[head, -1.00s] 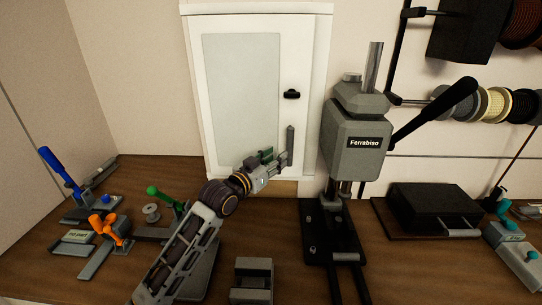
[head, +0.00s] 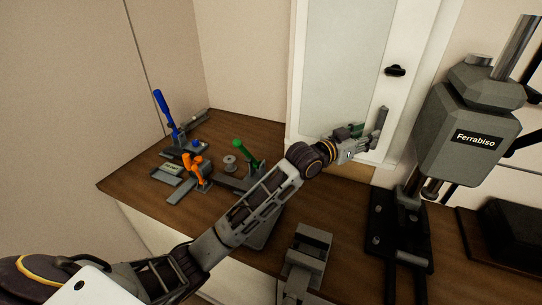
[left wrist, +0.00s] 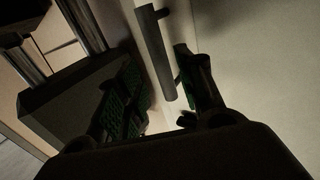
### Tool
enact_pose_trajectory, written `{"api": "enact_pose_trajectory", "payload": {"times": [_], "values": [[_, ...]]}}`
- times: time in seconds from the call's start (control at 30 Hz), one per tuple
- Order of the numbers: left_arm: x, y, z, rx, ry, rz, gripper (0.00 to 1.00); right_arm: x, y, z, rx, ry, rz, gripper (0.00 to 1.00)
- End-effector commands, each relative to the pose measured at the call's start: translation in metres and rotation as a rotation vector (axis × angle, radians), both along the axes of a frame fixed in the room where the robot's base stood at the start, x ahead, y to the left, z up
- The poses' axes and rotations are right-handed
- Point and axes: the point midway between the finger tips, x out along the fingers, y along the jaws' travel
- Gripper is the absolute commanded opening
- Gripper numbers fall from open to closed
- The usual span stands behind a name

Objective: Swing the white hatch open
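The white hatch (head: 345,55), with a pale grey panel, is on the back wall and looks closed. Its upright grey bar handle (head: 381,128) is low on its right side, below a small black latch (head: 395,70). My left gripper (head: 368,136) is at the lower part of the handle. In the left wrist view the handle (left wrist: 156,55) runs in between the two green-padded fingers of my left gripper (left wrist: 160,72). The fingers stand apart, with gaps visible beside the bar. My right gripper is out of view.
A grey Ferrabiso press (head: 468,125) stands close right of the hatch. Blue, orange (head: 195,165) and green (head: 243,152) handled clamps sit on the wooden bench (head: 130,178) at the left. A grey vise block (head: 308,250) is in front.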

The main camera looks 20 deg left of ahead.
Motion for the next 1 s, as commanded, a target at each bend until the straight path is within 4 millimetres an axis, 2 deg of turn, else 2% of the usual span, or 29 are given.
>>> {"api": "enact_pose_trajectory", "payload": {"times": [0.3, 0.8, 1.0], "values": [[0.024, -0.017, 0.0, -0.002, -0.001, -0.001, 0.38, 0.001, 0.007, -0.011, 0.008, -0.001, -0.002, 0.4], [0.049, -0.034, -0.001, -0.001, -0.001, -0.001, 0.38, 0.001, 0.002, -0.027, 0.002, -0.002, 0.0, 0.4], [0.048, -0.034, 0.0, -0.001, -0.001, -0.001, 0.13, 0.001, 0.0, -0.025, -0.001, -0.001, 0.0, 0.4]]}}
